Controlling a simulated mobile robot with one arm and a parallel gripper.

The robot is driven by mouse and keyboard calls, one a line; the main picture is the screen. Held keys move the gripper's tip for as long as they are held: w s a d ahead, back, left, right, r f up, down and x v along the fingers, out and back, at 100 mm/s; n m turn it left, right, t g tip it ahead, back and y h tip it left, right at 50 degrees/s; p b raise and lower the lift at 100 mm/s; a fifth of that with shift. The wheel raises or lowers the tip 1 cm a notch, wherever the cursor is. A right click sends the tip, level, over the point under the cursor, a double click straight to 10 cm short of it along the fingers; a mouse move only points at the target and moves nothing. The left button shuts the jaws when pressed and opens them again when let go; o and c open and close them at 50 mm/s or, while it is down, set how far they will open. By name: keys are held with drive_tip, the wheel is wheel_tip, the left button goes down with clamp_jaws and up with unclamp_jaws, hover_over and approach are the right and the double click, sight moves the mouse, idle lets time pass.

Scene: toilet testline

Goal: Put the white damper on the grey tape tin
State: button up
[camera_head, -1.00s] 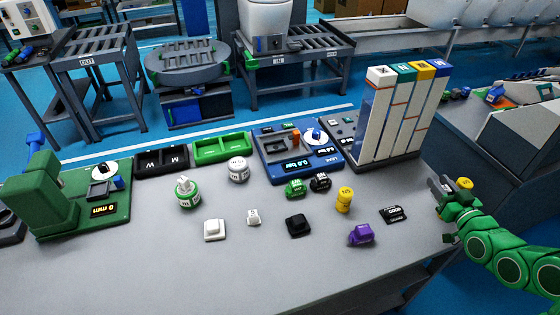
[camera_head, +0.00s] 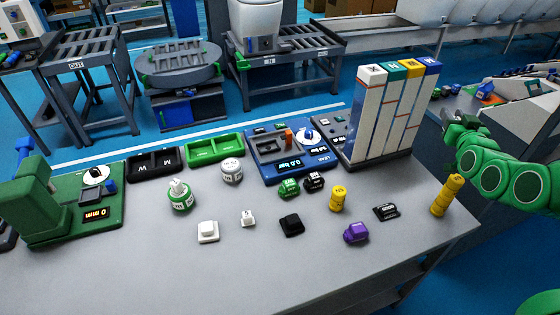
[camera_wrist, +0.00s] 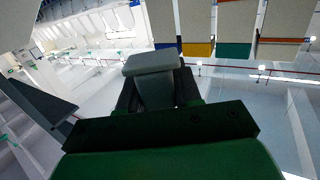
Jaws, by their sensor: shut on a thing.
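My gripper (camera_head: 450,119) is at the right, raised near the table's far right edge. The wrist view shows its dark fingers shut on a pale grey-white piece (camera_wrist: 152,66) with a wide top and narrower body. This may be the white damper. In the head view the held piece is too small to make out. A round grey-white tin (camera_head: 232,170), which looks like the grey tape tin, stands mid-table, left of the blue panel. My gripper is far to its right. A white square block (camera_head: 208,232) and a small white piece (camera_head: 248,218) lie in front of it.
A green-and-white tin (camera_head: 181,196) with a white piece on top stands left of the grey tin. Tall white columns (camera_head: 385,115) stand between my gripper and the tins. A yellow stack (camera_head: 446,195) is at the right edge.

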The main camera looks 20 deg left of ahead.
drive_tip(key=s+a+f+n+g+y, duration=0.1)
drive_tip(key=s+a+f+y, duration=0.15)
drive_tip(key=a, duration=0.85)
drive_tip(key=s+a+f+n+g+y, duration=0.1)
drive_tip(key=a+f+n, duration=0.15)
drive_tip(key=a, duration=0.95)
drive_tip(key=n+g+y, duration=0.2)
drive_tip(key=y, duration=0.2)
hover_over(229, 161)
wheel_tip(229, 161, down, 9)
drive_tip(key=shift+h, duration=0.25)
drive_tip(key=shift+f, duration=3.85)
drive_tip(key=shift+f, duration=0.15)
drive_tip(key=o, duration=1)
drive_tip(key=shift+r, duration=0.2)
